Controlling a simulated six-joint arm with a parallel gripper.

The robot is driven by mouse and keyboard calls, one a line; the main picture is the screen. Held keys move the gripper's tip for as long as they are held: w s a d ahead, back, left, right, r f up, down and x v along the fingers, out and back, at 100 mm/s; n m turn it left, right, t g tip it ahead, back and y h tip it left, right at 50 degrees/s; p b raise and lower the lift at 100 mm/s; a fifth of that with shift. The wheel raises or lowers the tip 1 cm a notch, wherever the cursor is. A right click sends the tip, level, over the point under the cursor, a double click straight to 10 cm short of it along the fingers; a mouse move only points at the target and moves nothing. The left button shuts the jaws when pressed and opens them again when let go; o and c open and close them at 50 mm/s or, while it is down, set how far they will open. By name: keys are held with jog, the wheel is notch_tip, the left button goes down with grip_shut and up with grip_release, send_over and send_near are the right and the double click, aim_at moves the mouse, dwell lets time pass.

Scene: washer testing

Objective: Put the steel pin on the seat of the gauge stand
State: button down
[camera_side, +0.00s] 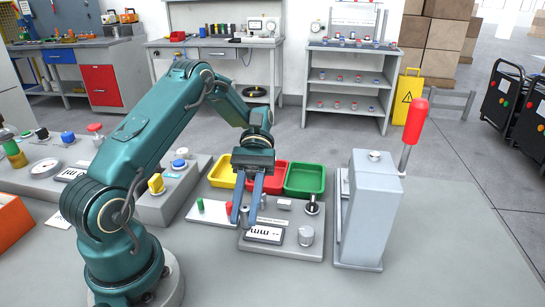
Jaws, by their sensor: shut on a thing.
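My gripper (244,218) points down over the left part of a light grey gauge plate (290,249). Its two blue-grey fingers are shut on a small grey steel pin (245,214), mostly hidden between the fingertips. The plate, which looks like the gauge stand, carries a display marked mm (264,233), a black-topped knob (312,205) and a short steel cylinder (305,236). The seat cannot be picked out clearly. Whether the pin touches the plate below it cannot be told.
Yellow (221,181), red (293,190) and green (305,193) trays stand behind the plate. A tall grey press (371,215) with a red-handled lever (416,119) stands close on the right. A grey panel with knobs and a dial (42,168) lies left. The front table is clear.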

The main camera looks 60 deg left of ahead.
jog(key=w+a+r+n+t+h, duration=0.3)
jog(key=w+a+n+t, duration=0.3)
jog(key=w+n+t, duration=0.4)
jog(key=shift+t, duration=0.7)
jog(key=shift+s+a+f, duration=0.1)
jog(key=shift+s+f, duration=0.05)
jog(key=shift+f, duration=1.05)
jog(key=shift+s+a+f, duration=0.1)
jog(key=shift+s+f, duration=0.05)
jog(key=shift+f, duration=1.1)
jog(key=shift+s+a+f, duration=0.1)
jog(key=shift+s+f, duration=0.05)
jog(key=shift+f, duration=1.05)
jog(key=shift+f, duration=0.1)
jog(key=c, duration=0.7)
grip_release()
jog(key=shift+c, duration=0.2)
